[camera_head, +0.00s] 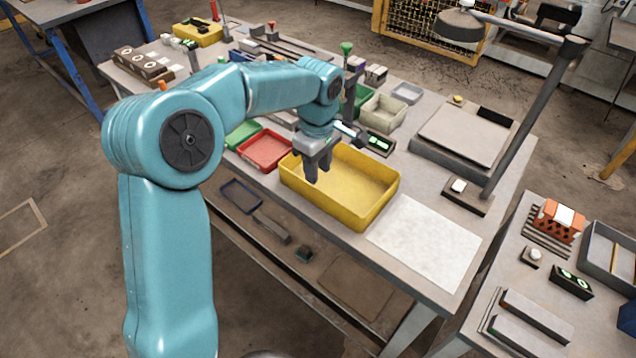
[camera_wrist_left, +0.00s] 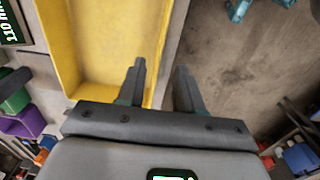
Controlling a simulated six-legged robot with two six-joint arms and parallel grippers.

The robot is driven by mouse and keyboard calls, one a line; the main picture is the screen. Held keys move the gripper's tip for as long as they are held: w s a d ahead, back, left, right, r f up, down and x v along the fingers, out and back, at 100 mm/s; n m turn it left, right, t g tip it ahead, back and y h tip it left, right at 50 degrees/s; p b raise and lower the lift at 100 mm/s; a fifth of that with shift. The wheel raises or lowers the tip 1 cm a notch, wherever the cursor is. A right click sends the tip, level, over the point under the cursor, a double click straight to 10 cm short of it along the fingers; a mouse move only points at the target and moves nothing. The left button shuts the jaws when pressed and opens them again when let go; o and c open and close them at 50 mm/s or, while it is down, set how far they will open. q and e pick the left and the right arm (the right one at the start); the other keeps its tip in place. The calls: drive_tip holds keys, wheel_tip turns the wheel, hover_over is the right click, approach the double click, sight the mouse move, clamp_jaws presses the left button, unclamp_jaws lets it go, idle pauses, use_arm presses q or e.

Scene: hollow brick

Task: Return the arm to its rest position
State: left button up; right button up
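My left arm comes in from the left in the head view, bent at the elbow and reaching over the workbench. Its gripper (camera_head: 318,170) points down over the left end of a yellow tray (camera_head: 345,207). In the left wrist view the gripper's two dark fingers (camera_wrist_left: 162,85) are apart with nothing between them. One finger overlaps the edge of the yellow tray (camera_wrist_left: 100,45), and bare floor shows beyond the other. The tray looks empty. An orange hollow brick (camera_head: 557,222) sits on the right-hand table. My right gripper is not in view.
A red tray (camera_head: 265,151) and green tray (camera_head: 243,134) lie left of the yellow one. A white sheet (camera_head: 426,243) covers the bench's near right part. A lamp post (camera_head: 525,125) rises on the right. Tall tools (camera_head: 349,70) stand behind the forearm.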

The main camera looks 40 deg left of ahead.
use_arm(q)
drive_tip(key=shift+r, duration=1.25)
drive_tip(key=shift+f, duration=0.1)
drive_tip(key=shift+s, duration=0.1)
